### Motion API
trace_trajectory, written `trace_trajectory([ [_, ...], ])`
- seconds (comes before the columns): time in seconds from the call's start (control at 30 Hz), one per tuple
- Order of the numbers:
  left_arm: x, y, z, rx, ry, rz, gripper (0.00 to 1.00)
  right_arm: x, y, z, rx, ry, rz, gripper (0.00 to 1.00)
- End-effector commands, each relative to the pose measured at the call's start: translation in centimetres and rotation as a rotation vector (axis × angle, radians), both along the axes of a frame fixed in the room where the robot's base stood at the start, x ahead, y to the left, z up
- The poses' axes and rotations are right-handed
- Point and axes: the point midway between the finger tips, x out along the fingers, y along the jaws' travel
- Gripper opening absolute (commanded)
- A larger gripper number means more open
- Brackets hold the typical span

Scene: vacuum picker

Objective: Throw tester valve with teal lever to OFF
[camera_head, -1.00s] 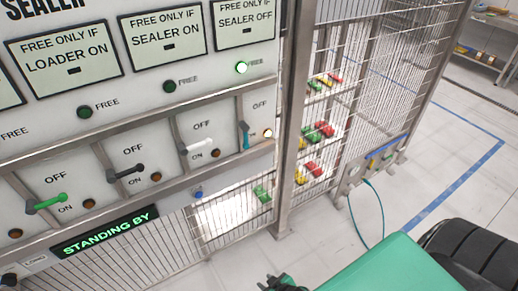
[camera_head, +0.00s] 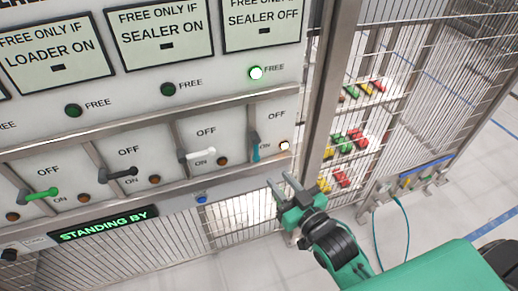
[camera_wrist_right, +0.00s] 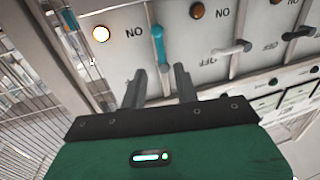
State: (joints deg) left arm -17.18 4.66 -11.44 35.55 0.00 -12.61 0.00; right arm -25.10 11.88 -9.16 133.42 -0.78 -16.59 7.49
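The teal lever (camera_head: 255,146) is on the rightmost valve of the panel and points along the ON–OFF direction, with its lit amber-white lamp beside ON. My left gripper is not in view.
A white lever (camera_head: 198,154), a black lever (camera_head: 118,174) and a green lever (camera_head: 40,194) are on neighbouring valves to the left. Panel ribs (camera_head: 178,142) separate the valves. A metal post (camera_head: 318,110) and mesh fence stand close on the right.

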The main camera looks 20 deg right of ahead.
Motion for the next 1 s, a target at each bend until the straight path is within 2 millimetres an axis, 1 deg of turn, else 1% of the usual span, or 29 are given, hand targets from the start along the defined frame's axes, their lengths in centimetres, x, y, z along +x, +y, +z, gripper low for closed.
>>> trace_trajectory([
  [0.03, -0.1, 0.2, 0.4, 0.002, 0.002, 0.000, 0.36, 0.8, 0.2, 0.3, 0.001, -0.003, 0.000, 0.31],
  [0.27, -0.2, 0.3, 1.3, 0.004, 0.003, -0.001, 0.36, 4.4, 1.1, 0.3, -0.001, -0.002, 0.000, 0.31],
  [0.5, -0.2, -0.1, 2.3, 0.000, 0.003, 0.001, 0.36, 8.5, 2.0, 0.3, -0.001, -0.002, 0.000, 0.31],
  [0.6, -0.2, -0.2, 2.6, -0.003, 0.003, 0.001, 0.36, 9.9, 2.3, 0.3, -0.001, -0.001, 0.000, 0.31],
  [0.7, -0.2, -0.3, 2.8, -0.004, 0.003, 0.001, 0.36, 11.0, 2.6, 0.2, -0.001, -0.001, 0.000, 0.31],
  [0.8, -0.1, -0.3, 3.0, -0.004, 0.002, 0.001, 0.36, 11.7, 2.8, 0.1, -0.001, 0.000, 0.000, 0.31],
  [1.0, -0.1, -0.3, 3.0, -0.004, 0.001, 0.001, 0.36, 12.1, 2.9, 0.0, -0.001, 0.000, 0.000, 0.31],
])
